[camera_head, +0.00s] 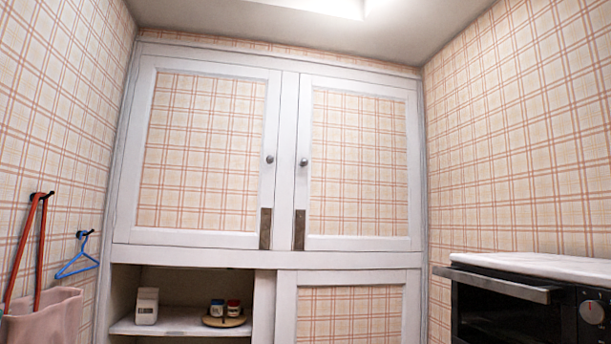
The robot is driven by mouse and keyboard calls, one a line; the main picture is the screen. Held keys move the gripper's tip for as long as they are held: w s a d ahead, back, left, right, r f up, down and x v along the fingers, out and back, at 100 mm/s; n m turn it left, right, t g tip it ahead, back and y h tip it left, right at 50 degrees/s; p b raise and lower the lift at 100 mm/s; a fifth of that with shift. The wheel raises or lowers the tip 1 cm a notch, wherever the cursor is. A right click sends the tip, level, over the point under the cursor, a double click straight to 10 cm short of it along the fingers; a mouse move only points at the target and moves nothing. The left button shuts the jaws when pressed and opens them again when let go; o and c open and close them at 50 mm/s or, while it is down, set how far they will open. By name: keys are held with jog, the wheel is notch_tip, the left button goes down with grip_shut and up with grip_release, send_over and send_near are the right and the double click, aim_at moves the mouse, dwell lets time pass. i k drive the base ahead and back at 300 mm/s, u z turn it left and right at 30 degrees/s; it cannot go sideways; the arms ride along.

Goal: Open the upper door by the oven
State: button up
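The upper right door (359,165) is on the oven side of a white-framed wall cupboard, with a plaid panel and a small round grey knob (303,162) near its left edge. It looks shut. The upper left door (200,160) beside it also looks shut, with its own knob (270,159) near its right edge. A dark brown upright plate sits low on the inner edge of each door, one on the left (265,228) and one on the right (299,230). The black oven (515,310) stands at the lower right. My gripper is not in view.
Below, an open shelf (180,322) holds a white container (147,305) and small jars on a round tray (224,321). A lower plaid door (350,315) is beside it. A blue hanger (77,262) and a pink bag (45,318) hang at left.

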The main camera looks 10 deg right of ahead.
aim_at(358, 174)
jog(key=i, duration=2.95)
